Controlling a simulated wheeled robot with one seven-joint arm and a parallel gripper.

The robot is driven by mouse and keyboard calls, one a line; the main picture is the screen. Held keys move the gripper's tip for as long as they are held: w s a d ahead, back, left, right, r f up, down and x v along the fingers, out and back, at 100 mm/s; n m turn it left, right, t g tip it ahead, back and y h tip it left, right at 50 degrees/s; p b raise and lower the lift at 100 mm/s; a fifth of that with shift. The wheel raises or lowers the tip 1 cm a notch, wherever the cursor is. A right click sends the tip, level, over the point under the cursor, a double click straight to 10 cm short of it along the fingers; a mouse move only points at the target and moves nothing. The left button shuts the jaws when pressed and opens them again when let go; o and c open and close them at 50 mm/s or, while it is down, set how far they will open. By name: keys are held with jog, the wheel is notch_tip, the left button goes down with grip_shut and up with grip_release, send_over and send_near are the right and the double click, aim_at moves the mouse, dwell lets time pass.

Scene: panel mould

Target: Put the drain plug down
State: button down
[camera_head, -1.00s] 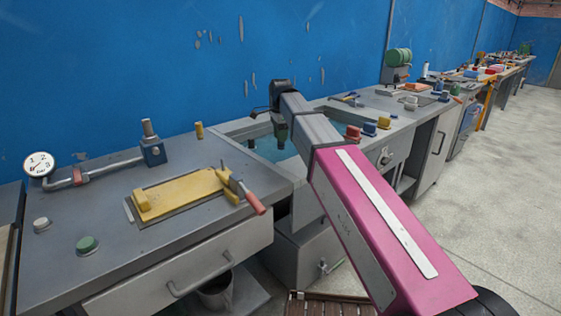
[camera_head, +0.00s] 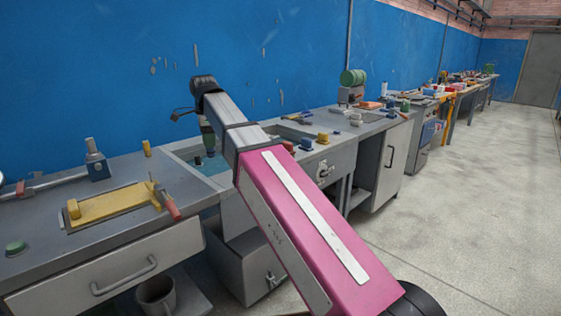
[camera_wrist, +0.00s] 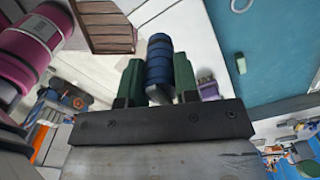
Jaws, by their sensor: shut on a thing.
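The drain plug (camera_wrist: 158,62) appears in the wrist view as a dark blue ribbed cylinder. It sits between the two green fingers of my gripper (camera_wrist: 158,76), which is shut on it. In the head view my gripper (camera_head: 208,138) hangs down over the sink basin in the bench. The basin (camera_head: 178,156) holds blue-green water, and its right part is hidden behind my arm. The plug is too small and dark in the head view to tell whether it touches the water.
Left of the basin, the bench carries a yellow panel (camera_head: 108,202), a red-handled tool (camera_head: 172,206), a blue valve fitting (camera_head: 96,166) and a small yellow post (camera_head: 147,148). Blue and yellow blocks (camera_head: 323,137) stand right of the basin. A bucket (camera_head: 157,296) is below. The floor at right is clear.

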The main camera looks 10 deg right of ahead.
jog(key=shift+s+d+r, duration=0.1)
jog(key=shift+s+d, duration=0.05)
jog(key=shift+s, duration=0.15)
jog(key=shift+w+d+f, duration=0.15)
jog(key=shift+d+f, duration=0.1)
jog(key=shift+w+d+f, duration=1.1)
jog(key=shift+d+f, duration=0.25)
jog(key=shift+f, duration=0.4)
jog(key=shift+w+d+f, duration=1.05)
jog(key=shift+d+f, duration=0.35)
jog(key=shift+f, duration=0.3)
jog(key=shift+w+d+f, duration=1.1)
jog(key=shift+d+f, duration=0.25)
jog(key=shift+f, duration=0.4)
jog(key=c, duration=0.9)
grip_release()
jog(key=shift+f, duration=0.1)
jog(key=shift+o, duration=0.2)
notch_tip(320, 180, up, 12)
